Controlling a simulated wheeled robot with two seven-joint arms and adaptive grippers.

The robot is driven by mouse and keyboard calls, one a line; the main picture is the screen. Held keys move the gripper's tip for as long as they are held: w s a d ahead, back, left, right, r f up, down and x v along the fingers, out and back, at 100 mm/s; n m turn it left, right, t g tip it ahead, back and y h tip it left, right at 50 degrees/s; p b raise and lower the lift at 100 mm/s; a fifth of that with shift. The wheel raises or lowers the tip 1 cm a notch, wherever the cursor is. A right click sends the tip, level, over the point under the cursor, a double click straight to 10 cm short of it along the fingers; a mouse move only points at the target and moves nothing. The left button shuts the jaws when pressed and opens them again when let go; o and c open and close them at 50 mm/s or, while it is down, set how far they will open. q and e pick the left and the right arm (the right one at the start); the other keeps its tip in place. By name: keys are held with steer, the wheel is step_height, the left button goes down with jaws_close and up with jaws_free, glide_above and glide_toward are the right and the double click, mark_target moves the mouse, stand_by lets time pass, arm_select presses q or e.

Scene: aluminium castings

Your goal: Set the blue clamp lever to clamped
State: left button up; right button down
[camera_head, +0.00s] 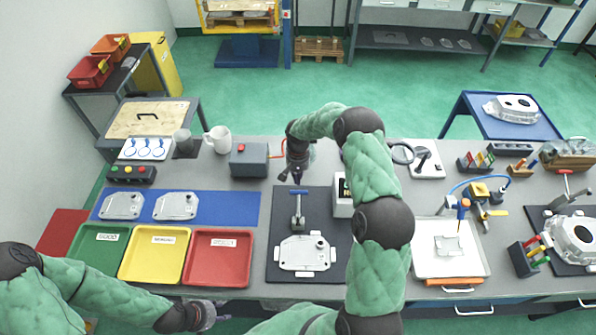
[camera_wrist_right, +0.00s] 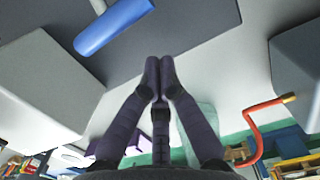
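The blue clamp lever (camera_head: 298,192) has a blue crossbar on a metal stem at the back of a dark fixture plate (camera_head: 281,263). The bar also shows at the upper left of the right wrist view (camera_wrist_right: 113,27). A flat aluminium casting (camera_head: 304,254) lies on the plate in front of the clamp. My right gripper (camera_head: 297,176) is just behind the blue bar and apart from it. In the right wrist view its fingertips (camera_wrist_right: 159,68) meet with nothing between them. My left gripper (camera_head: 212,314) is low at the table's front edge; its fingers are too unclear to judge.
A grey box with a red button (camera_head: 249,160) stands left of my right gripper, and a white device (camera_head: 342,206) stands right of the plate, partly behind my right arm. Green, yellow and red trays (camera_head: 217,256) lie to the left. A second fixture (camera_head: 578,240) is far right.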

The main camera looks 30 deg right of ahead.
step_height(320, 180, down, 3)
steer(key=shift+s+r, duration=0.15)
steer(key=shift+s+a+r+p, duration=0.3)
steer(key=shift+s+r, duration=0.1)
steer(key=shift+r, duration=0.15)
steer(key=shift+s+a+r+p, duration=0.25)
steer(key=shift+s+r, duration=0.15)
steer(key=shift+r, duration=0.15)
arm_select(q)
steer(key=shift+r, duration=0.6)
arm_select(e)
steer(key=shift+s+a+r, duration=0.25)
steer(key=shift+s+r, duration=0.1)
steer(key=shift+s, duration=0.05)
arm_select(q)
steer(key=shift+f, duration=0.1)
arm_select(e)
steer(key=shift+r+b, duration=0.1)
steer(key=shift+b, duration=0.3)
steer(key=shift+s+a+r+t, duration=0.1)
steer(key=shift+s+r+t, duration=0.1)
steer(key=shift+t, duration=0.1)
arm_select(q)
steer(key=shift+s+f+b, duration=0.35)
steer(key=shift+s+f, duration=0.15)
steer(key=shift+f, duration=0.2)
arm_select(e)
steer(key=shift+w, duration=0.1)
